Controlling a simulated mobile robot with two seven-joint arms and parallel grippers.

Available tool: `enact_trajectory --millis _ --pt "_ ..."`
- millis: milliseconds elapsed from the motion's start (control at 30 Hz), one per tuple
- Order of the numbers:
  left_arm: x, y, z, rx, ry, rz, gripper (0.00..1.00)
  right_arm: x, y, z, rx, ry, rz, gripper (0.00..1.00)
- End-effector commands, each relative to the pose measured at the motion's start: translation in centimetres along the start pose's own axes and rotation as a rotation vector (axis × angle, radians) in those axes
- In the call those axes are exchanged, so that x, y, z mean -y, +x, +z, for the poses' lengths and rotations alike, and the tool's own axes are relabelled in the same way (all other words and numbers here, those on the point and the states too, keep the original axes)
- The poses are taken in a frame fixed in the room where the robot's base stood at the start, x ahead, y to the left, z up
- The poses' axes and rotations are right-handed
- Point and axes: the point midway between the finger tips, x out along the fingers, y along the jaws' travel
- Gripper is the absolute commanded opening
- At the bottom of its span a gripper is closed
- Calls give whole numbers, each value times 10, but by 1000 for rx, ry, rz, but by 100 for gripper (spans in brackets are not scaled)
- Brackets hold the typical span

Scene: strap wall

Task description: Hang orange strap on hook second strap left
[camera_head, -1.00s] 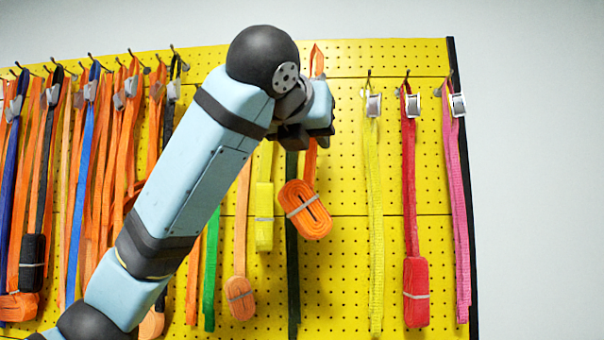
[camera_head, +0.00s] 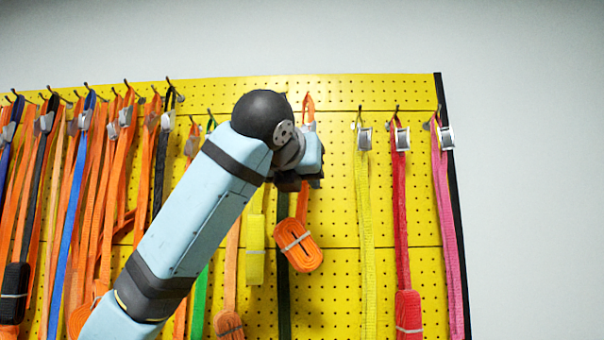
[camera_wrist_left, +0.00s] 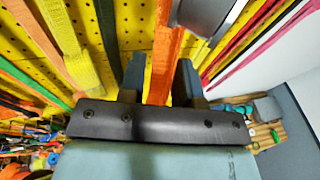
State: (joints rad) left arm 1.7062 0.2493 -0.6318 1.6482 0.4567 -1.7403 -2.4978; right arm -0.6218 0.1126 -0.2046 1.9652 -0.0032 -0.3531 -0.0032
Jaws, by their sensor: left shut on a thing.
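My left gripper (camera_head: 305,183) is shut on an orange strap (camera_head: 299,246) in front of the yellow pegboard. The strap's narrow loop (camera_head: 308,104) stands up above the gripper, and its banded coil hangs below. In the left wrist view, the orange webbing (camera_wrist_left: 164,50) runs between the two fingers (camera_wrist_left: 160,85), with a grey metal buckle (camera_wrist_left: 207,12) beside it. I cannot tell whether the loop is around a hook; no hook shows clearly at its top. My right gripper is in neither view.
A yellow strap (camera_head: 366,230), a red strap (camera_head: 400,200) and a pink strap (camera_head: 447,200) hang on hooks to the right. Several orange, blue and black straps crowd the left. A dark green strap (camera_head: 284,300) and a short yellow coil (camera_head: 255,250) hang close behind the gripper.

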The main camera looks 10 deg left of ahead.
Motion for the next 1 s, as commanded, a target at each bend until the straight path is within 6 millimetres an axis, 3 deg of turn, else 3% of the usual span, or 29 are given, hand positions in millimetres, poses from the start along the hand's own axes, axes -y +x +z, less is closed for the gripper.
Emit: enact_trajectory --millis 600,1000 --pt "-10 36 2 -1 1 2 6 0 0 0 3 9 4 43" --pt "-12 48 -6 0 1 2 6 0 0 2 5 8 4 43"
